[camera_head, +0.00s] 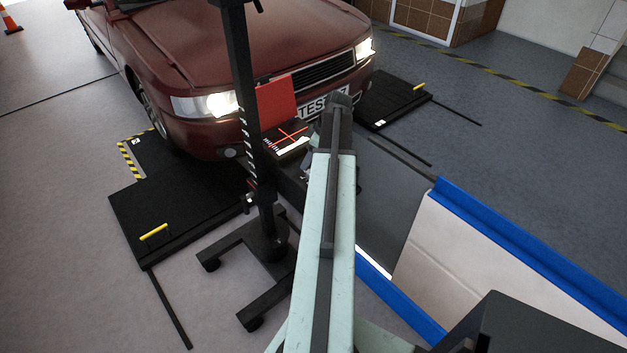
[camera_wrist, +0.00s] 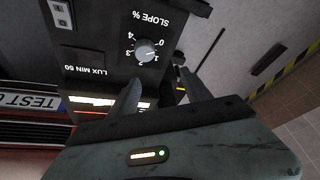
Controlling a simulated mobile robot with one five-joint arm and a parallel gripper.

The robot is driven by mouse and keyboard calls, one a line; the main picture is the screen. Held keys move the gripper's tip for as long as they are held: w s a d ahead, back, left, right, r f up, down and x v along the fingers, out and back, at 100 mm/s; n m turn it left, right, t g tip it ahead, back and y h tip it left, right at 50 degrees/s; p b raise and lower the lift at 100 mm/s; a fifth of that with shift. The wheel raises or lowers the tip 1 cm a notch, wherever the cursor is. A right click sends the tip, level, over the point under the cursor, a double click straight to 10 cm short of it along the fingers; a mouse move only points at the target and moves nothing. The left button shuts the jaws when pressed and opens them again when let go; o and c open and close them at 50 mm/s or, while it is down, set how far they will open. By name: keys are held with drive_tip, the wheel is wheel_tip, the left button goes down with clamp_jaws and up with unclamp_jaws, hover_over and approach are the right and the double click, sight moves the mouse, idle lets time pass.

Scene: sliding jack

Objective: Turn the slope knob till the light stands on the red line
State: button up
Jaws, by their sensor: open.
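The slope knob (camera_wrist: 146,51) is a small grey-white dial on the tester's black panel, beside the upside-down words SLOPE % and a scale from 0 to 4. Its exact setting is too small to read. My gripper (camera_wrist: 160,90) is open and empty, its two dark fingers pointing toward the panel, apart from the knob. The screen (camera_head: 292,139) shows crossed red lines and a bright white patch of light below them in the head view. In the wrist view the screen (camera_wrist: 92,102) is partly seen, with a white band. The knob is hidden in the head view.
A dark red car (camera_head: 215,80) with lit headlights stands behind the tester. The tester's black post (camera_head: 243,90) and wheeled base (camera_head: 262,250) are left of my arm. A red panel (camera_head: 276,100) hangs on the post. A blue-edged pit (camera_head: 500,240) lies at right.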

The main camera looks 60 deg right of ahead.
drive_tip(key=f+b, duration=0.2)
drive_tip(key=d+f+b, duration=0.1)
drive_tip(key=f+b, duration=0.2)
drive_tip(key=d+f+b, duration=0.1)
drive_tip(key=f+b, duration=0.1)
drive_tip(key=f, duration=0.1)
drive_tip(key=shift+r, duration=0.1)
clamp_jaws()
